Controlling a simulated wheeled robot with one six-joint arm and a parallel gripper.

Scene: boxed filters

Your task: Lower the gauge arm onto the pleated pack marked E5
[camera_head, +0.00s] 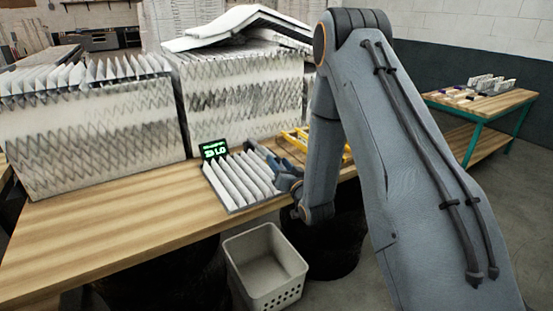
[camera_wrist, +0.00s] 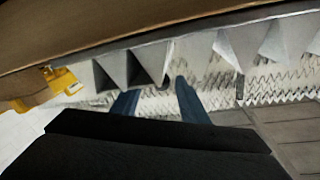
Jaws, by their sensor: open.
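A small pleated pack (camera_head: 240,181) with white ridges lies on the wooden bench, beside my gripper. A small dark display (camera_head: 214,149) with green characters stands at its back left; I cannot read them surely, and no E5 mark can be made out. My gripper (camera_head: 277,168) is at the pack's right end, partly hidden by my arm. In the wrist view my gripper (camera_wrist: 156,88) shows two blue fingers apart, with nothing clearly between them. Grey and white pleats (camera_wrist: 205,55) show just beyond the fingertips. I cannot make out the gauge arm for certain.
Two large pleated filter blocks (camera_head: 95,140) (camera_head: 240,95) stand at the back of the bench. A yellow frame (camera_head: 297,141) lies behind my gripper; yellow also shows in the wrist view (camera_wrist: 62,80). A white bin (camera_head: 265,268) stands on the floor. The bench's front left is clear.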

